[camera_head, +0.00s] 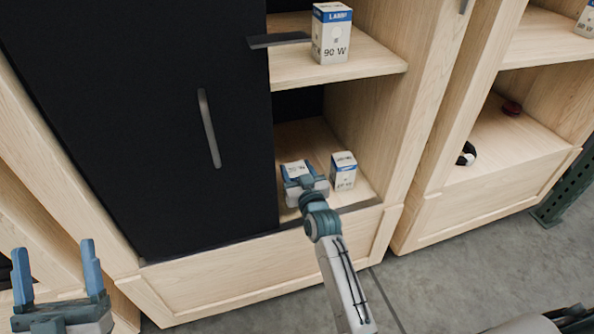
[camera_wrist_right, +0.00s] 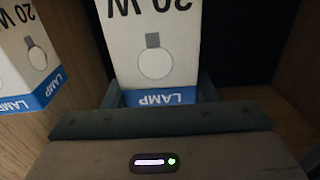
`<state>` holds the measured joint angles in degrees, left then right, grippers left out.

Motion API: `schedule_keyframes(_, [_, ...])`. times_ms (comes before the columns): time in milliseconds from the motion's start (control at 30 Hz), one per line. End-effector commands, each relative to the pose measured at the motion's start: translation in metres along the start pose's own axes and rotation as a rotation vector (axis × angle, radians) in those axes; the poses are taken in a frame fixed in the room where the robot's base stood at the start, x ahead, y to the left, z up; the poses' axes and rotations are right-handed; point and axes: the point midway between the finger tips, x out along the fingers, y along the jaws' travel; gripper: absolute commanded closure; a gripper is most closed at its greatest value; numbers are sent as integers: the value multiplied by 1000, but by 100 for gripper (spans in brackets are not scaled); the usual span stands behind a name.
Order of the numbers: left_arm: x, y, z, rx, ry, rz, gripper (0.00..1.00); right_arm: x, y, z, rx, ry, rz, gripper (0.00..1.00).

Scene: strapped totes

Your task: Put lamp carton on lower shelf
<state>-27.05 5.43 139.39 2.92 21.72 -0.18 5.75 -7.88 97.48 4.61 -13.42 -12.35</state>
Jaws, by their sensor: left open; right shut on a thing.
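A white and blue lamp carton (camera_head: 296,169) is in my right gripper (camera_head: 305,182), inside the lower shelf compartment (camera_head: 318,139). In the right wrist view the carton (camera_wrist_right: 152,50) reads "20 W" and "LAMP", upside down, between the fingers. The shelf board under it is mostly hidden, so I cannot tell whether it touches. A second lamp carton (camera_head: 343,172) stands upright on the lower shelf just right of it; it also shows in the right wrist view (camera_wrist_right: 28,60). A "90 W" lamp carton (camera_head: 331,35) stands on the upper shelf (camera_head: 370,60). My left gripper (camera_head: 57,272) is open and empty at lower left.
A black sliding door (camera_head: 150,110) with a grey handle (camera_head: 209,128) covers the cabinet's left part. A wooden side wall (camera_head: 405,110) bounds the compartment. Grey floor (camera_head: 450,270) is clear in front.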

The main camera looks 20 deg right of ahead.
Motion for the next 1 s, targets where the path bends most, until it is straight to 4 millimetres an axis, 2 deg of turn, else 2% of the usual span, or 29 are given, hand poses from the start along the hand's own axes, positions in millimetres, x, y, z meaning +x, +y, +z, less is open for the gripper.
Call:
schedule_keyframes(133, [0, 0, -3, 2, 22, 1, 26, 0, 0, 3, 0, 0, 0, 71])
schedule_keyframes(167, [1, 0, -4, 3, 26, 2, 26, 0, 0, 3, -1, -1, 0, 44])
schedule_keyframes(267, [1, 0, -4, 3, 24, 2, 26, 0, 0, 2, -1, 0, 0, 26])
schedule_keyframes(633, [2, 0, -3, 1, 13, 2, 26, 0, 0, -2, 0, 1, 0, 26])
schedule_keyframes(767, [-3, 0, 10, -8, -68, -5, 26, -19, 0, 0, 0, -2, 0, 26])
schedule_keyframes(1000, [-10, 0, 29, -22, -185, -11, 26, -70, 0, 1, 1, -2, 0, 26])
